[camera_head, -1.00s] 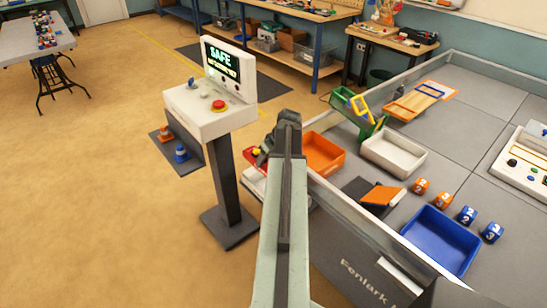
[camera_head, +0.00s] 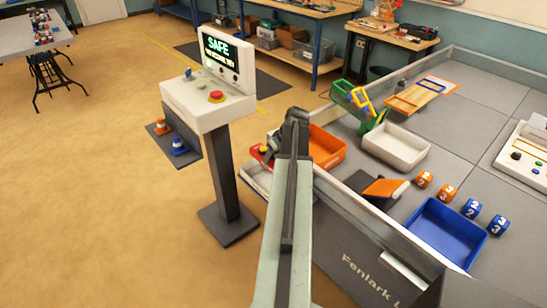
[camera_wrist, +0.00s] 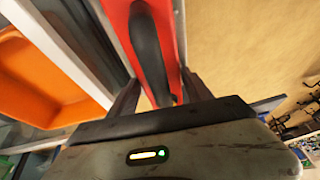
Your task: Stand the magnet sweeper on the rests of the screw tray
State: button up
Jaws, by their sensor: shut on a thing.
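The magnet sweeper (camera_wrist: 178,30) shows in the wrist view as a red body with a black handle (camera_wrist: 150,55). My gripper (camera_wrist: 160,92) is shut on it, with a dark finger on each side. In the head view a small part of the red sweeper (camera_head: 264,151) shows left of my arm, beside the field wall. A pale tray-like shape (camera_head: 254,177) lies just below it, mostly hidden by my arm; I cannot tell if it is the screw tray. Whether sweeper and tray touch is not visible.
A control console (camera_head: 207,105) stands left of my arm. Inside the walled field are an orange bin (camera_head: 325,145), a white bin (camera_head: 396,147), a blue bin (camera_head: 445,232) and several numbered cubes. The floor at left is open.

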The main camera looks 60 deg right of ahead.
jog(key=shift+f+b, duration=1.75)
jog(key=shift+f, duration=0.4)
jog(key=shift+s+f, duration=0.1)
jog(key=shift+f, duration=0.05)
jog(key=shift+f+b, duration=0.35)
jog(key=shift+b, duration=0.15)
jog(key=o, duration=1.6)
jog(key=shift+r, duration=0.1)
jog(key=p+v, duration=0.7)
jog(key=v, duration=0.1)
